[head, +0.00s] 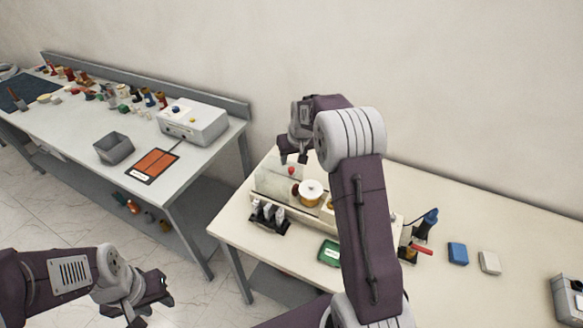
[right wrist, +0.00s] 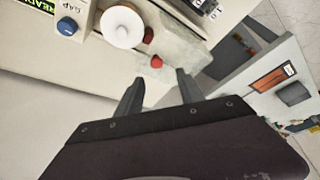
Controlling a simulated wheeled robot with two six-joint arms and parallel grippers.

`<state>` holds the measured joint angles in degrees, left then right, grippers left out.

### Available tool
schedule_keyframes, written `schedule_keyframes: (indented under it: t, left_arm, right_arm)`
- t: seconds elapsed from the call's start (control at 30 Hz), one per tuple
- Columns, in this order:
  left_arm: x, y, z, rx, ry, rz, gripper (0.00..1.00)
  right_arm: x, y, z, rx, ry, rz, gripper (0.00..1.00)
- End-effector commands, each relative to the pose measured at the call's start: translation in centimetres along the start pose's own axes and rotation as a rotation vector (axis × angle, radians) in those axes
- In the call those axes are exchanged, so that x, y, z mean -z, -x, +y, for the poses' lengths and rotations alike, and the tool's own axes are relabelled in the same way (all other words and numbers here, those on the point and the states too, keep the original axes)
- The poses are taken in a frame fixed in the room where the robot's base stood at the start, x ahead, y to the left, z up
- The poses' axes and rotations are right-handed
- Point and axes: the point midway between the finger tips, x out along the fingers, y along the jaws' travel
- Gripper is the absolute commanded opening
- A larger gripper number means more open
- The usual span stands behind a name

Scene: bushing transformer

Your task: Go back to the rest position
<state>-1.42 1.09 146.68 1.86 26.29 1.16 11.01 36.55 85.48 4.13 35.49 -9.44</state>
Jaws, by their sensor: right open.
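My right gripper (head: 293,158) hangs above the back left of the cream bench, its fingers apart and nothing between them. In the right wrist view the open fingers (right wrist: 160,92) point toward a clear box (right wrist: 180,50) with a red knob (right wrist: 157,62). The fingers look apart from it. The red knob (head: 291,170) shows just below the gripper in the head view. My left gripper (head: 154,312) is at the lower left, over the floor, with its fingers apart and empty. My right arm hides part of the machine on the bench.
The cream bench (head: 480,215) carries a machine with a white round cap (head: 311,190), a green tray (head: 329,252), a blue block (head: 458,253) and a white block (head: 489,262). A grey bench (head: 85,125) at left holds a grey bin (head: 114,147) and many small parts.

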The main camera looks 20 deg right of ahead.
Motion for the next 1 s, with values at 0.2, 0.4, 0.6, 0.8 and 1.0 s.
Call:
schedule_keyframes:
  t: [0.2,0.4,0.6,0.8,1.0]
  left_arm:
    - [-0.1,-0.6,0.0,0.000,0.000,0.000,0.36]
    - [-0.1,-0.5,0.0,0.000,0.000,0.000,0.36]
    - [-0.1,-0.6,0.0,0.000,0.000,0.000,0.36]
    - [-0.4,-4.3,-0.1,0.000,0.000,0.000,0.36]
    - [-0.8,-7.7,-0.1,0.000,0.000,0.000,0.36]
  right_arm:
    - [0.0,1.9,0.0,-0.001,0.000,0.000,0.44]
    - [0.0,1.9,0.0,-0.001,0.000,-0.001,0.44]
    - [0.0,1.9,-0.1,0.000,0.000,-0.001,0.44]
    - [-1.3,2.6,-3.9,0.024,0.071,0.047,0.44]
    - [-14.1,1.9,-8.0,0.057,0.133,-0.074,0.44]
